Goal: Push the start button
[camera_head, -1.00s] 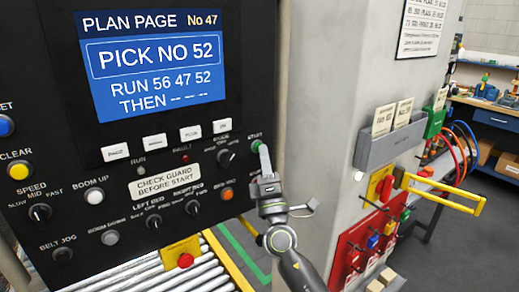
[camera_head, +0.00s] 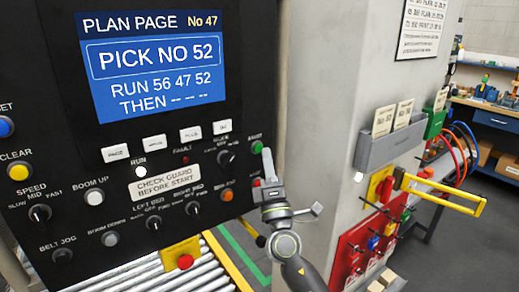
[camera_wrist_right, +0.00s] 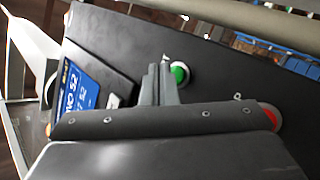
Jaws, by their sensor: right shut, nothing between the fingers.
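My left gripper is not in view.
A red button (camera_head: 257,182) sits below the start button, near my gripper. The RUN lamp (camera_head: 141,171) glows white. The screen (camera_head: 150,65) reads PICK NO 52. A grey pillar (camera_head: 320,100) stands to the right, with a yellow bar (camera_head: 440,200) sticking out beyond it.

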